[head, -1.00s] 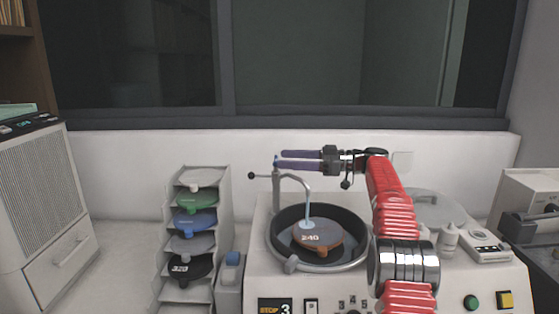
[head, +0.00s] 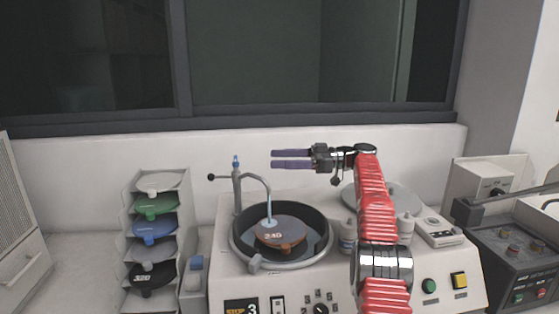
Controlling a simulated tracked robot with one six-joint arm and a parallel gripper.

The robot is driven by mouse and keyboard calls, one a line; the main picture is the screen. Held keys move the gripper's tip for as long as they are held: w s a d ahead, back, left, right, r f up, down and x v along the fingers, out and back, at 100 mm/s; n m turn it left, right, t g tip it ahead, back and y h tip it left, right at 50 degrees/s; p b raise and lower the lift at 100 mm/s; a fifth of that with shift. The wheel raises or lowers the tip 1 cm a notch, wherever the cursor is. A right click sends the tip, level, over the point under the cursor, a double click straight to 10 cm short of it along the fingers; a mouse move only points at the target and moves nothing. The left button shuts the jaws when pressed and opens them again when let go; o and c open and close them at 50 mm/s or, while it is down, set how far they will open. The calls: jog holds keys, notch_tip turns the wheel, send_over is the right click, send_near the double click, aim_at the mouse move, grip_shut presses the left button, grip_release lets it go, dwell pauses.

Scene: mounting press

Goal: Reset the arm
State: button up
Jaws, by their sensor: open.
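My gripper (head: 292,159) is open and empty, with its two purple fingers pointing left. It is in the air above the back of the grinding machine (head: 330,268), in front of the white wall. My red arm (head: 372,205) stands upright in front of the machine's right part and hides some of it. The black round bowl (head: 322,250) with an orange-brown disc marked 240 (head: 282,233) is below and left of the gripper. A bent water spout (head: 257,180) reaches over the disc, left of the fingertips and apart from them.
A rack (head: 128,240) of several coloured discs stands at left. A grey-blue bottle-like item (head: 196,275) is between rack and machine. A dark control unit with a lever (head: 515,250) stands at right.

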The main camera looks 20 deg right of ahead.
jog(key=w+a+r+m+t+h, duration=0.1)
jog(key=a+r+m+t+h, duration=0.1)
jog(key=r+m+t+h, duration=0.8)
jog(key=w+a+r+m+t+h, duration=0.15)
jog(key=r+t, duration=0.45)
jog(key=r, duration=1)
jog(key=s+a+f+m+g+h, duration=0.1)
jog(key=s+f+g, duration=0.4)
jog(key=s+f, duration=0.9)
jog(key=s+a+f+m+g+h, duration=0.1)
jog(key=s+a+f+g, duration=0.4)
jog(key=s+f, duration=1)
jog(key=s+a+f+m+g+h, duration=0.1)
jog(key=s+a+f+g+h, duration=0.2)
jog(key=s+f, duration=1.1)
jog(key=s+a+g, duration=0.1)
jog(key=s+g, duration=0.2)
jog(key=s, duration=0.3)
jog(key=shift+f+h, duration=0.2)
jog(key=shift+h, duration=0.15)
